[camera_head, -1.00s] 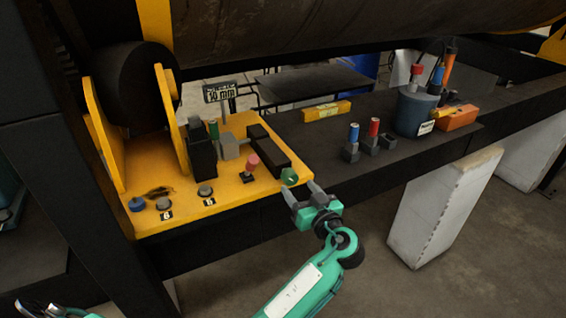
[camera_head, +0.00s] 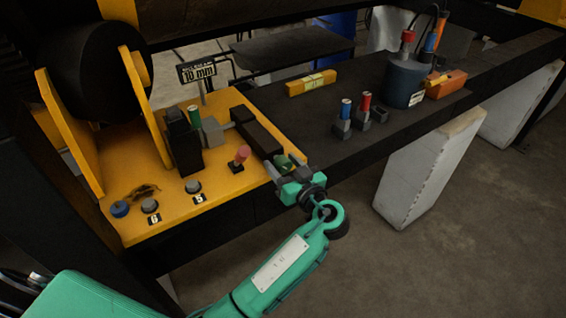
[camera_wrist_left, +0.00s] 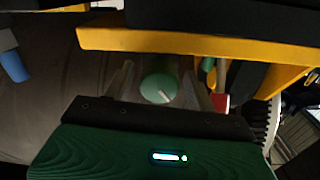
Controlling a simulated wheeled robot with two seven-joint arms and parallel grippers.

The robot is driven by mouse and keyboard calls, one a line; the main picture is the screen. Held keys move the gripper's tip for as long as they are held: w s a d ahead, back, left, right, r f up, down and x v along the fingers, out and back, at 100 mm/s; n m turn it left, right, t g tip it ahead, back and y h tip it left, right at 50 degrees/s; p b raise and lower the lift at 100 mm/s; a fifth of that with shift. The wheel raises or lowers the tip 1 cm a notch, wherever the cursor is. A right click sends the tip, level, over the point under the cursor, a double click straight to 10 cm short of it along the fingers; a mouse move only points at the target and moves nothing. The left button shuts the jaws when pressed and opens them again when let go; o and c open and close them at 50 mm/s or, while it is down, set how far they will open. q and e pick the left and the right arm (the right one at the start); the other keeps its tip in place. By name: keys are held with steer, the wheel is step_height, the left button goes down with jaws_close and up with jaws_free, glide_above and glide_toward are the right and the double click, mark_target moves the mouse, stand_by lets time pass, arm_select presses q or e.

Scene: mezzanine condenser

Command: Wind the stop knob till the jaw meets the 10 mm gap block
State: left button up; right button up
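The green stop knob (camera_head: 284,161) is at the near right end of a black block (camera_head: 257,134) on the yellow plate. In the left wrist view the knob (camera_wrist_left: 159,87) shows a pale mark on its face. My left gripper (camera_head: 280,168) is at the knob, its fingers open on either side; the left wrist view shows slim gaps between fingers and knob. A green-topped gap block (camera_head: 194,118) stands between a dark upright block (camera_head: 184,148) and the grey jaw (camera_head: 212,131). I cannot tell whether jaw and gap block touch. My right gripper is out of view.
A "10 mm" sign (camera_head: 197,72) stands behind. A red-topped pin (camera_head: 239,156) is near the knob. On the dark beam are blue-topped (camera_head: 344,120) and red-topped (camera_head: 364,108) blocks, a yellow bar (camera_head: 311,83) and a dark pot (camera_head: 403,84).

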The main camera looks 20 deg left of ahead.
arm_select(q)
steer(key=c, duration=0.8)
steer(key=shift+f+m+b, duration=0.15)
steer(key=shift+m+b, duration=0.75)
steer(key=shift+b, duration=0.15)
steer(key=shift+m+b, duration=0.35)
steer(key=shift+m, duration=0.85)
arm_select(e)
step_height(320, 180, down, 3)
arm_select(q)
steer(key=shift+r, duration=0.2)
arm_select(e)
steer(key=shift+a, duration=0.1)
arm_select(q)
steer(key=o, duration=1)
steer(key=shift+w, duration=0.1)
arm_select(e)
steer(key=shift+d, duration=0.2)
